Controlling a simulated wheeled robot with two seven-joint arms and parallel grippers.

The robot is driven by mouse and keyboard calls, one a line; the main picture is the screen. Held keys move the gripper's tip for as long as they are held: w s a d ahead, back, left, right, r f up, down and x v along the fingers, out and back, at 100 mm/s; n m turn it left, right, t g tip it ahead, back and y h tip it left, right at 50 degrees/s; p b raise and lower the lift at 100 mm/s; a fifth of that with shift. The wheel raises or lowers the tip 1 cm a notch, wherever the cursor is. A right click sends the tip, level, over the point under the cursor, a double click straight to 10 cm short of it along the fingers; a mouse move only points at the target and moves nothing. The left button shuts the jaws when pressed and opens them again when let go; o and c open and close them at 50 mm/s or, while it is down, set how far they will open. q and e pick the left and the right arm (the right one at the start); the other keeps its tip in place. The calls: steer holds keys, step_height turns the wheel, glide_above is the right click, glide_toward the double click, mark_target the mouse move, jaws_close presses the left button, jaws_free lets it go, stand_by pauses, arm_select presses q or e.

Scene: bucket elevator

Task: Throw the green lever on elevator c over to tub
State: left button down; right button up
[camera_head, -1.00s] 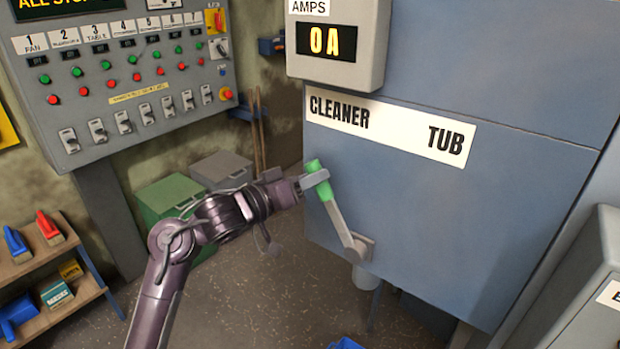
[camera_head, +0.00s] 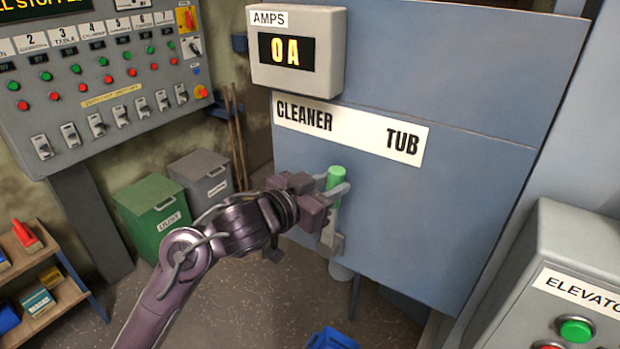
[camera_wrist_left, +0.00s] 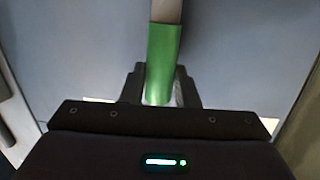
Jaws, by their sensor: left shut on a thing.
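The lever's green grip (camera_head: 336,179) shows in the head view in front of the blue-grey panel (camera_head: 440,215), below the label plate (camera_head: 358,133) reading CLEANER at left and TUB at right. The lever stands nearly upright, between the two words. My left gripper (camera_head: 338,189) is shut around the green grip. In the left wrist view the green grip (camera_wrist_left: 163,62) sits between the two dark fingers (camera_wrist_left: 163,90), with the grey lever arm running away from it. My gripper hides part of the lever's lower arm in the head view. My right gripper is not in view.
An amps meter (camera_head: 295,50) reading 0A sits above the label. A control board (camera_head: 100,80) is at upper left. A green bin (camera_head: 150,212) and a grey bin (camera_head: 202,177) stand behind my arm. A grey elevator button box (camera_head: 570,270) is at lower right.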

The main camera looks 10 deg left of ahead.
arm_select(q)
steer(key=d+m+b, duration=0.1)
steer(key=d, duration=0.1)
steer(key=s+d+f+m+b, duration=0.1)
steer(key=d+b, duration=0.1)
steer(key=s+d+f+m+y+b, duration=0.1)
steer(key=d, duration=0.1)
steer(key=shift+s+d+f+m, duration=0.15)
steer(key=shift+s+d+m, duration=0.1)
steer(key=shift+d+m, duration=0.15)
steer(key=shift+s+d+f+m+y+b, duration=0.15)
steer(key=shift+d+m+b, duration=0.05)
steer(key=shift+d+b, duration=0.2)
steer(key=shift+s+d+f+m+y+b, duration=0.15)
steer(key=shift+d+m+b, duration=0.1)
steer(key=shift+b, duration=0.15)
steer(key=shift+d, duration=0.1)
steer(key=c, duration=1.1)
jaws_free()
steer(key=shift+d, duration=0.1)
steer(key=p+v, duration=0.1)
steer(key=v, duration=0.7)
